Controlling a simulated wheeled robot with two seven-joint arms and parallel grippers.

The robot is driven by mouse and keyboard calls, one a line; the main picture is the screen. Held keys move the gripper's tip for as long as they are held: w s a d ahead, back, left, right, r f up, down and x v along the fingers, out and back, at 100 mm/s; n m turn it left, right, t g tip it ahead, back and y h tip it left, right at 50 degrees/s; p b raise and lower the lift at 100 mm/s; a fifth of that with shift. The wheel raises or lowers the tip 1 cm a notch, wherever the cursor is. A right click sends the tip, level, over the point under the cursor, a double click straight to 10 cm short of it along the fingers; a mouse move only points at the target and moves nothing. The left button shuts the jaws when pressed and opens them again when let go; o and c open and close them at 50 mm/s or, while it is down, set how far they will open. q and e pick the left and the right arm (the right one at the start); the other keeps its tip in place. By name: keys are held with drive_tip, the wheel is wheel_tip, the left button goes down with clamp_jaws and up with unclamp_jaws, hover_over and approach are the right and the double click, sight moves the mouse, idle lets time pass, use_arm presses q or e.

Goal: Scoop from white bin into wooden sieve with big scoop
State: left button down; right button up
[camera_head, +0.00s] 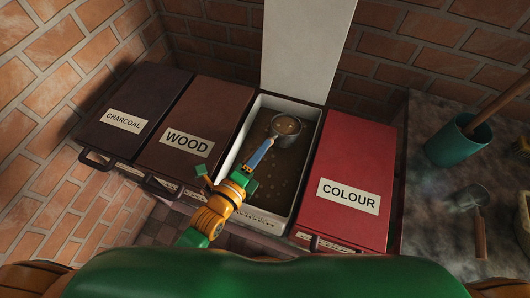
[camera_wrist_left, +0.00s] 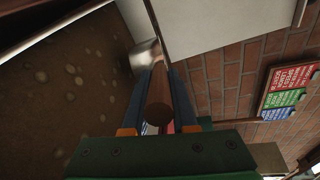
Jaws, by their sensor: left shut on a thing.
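The white bin (camera_head: 315,115) stands open between the wood and colour bins, with brown powder (camera_head: 262,185) inside. The big scoop (camera_head: 286,141) is a metal cup on a handle, over the far part of the bin; its cup looks filled with brown powder. My left gripper (camera_head: 254,166) is shut on the scoop's handle, above the powder. In the left wrist view the metal cup (camera_wrist_left: 145,57) and the round wooden handle end (camera_wrist_left: 159,114) show between the fingers. Whether the cup touches the powder is unclear. I see no wooden sieve. My right gripper is not in view.
Closed bins stand beside it: charcoal (camera_head: 134,98), wood (camera_head: 205,112) and red colour (camera_head: 353,160). The white bin's raised lid (camera_head: 308,45) stands behind. On the grey worktop at right are a teal pot (camera_head: 458,141) and a smaller scoop (camera_head: 474,199). Brick walls close the back.

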use_arm(q)
drive_tip(key=shift+t+h, duration=0.3)
drive_tip(key=shift+t, duration=0.4)
drive_tip(key=s+r, duration=0.1)
drive_tip(key=s+a+r, duration=0.1)
drive_tip(key=r, duration=0.1)
drive_tip(key=shift+a+r, duration=0.15)
drive_tip(key=shift+r, duration=0.1)
drive_tip(key=s+a+r+p, duration=0.4)
drive_tip(key=s+a+p, duration=0.1)
drive_tip(key=s, duration=0.2)
drive_tip(key=shift+s+a+t, duration=0.15)
drive_tip(key=shift+s+t, duration=0.05)
drive_tip(key=shift+t, duration=0.1)
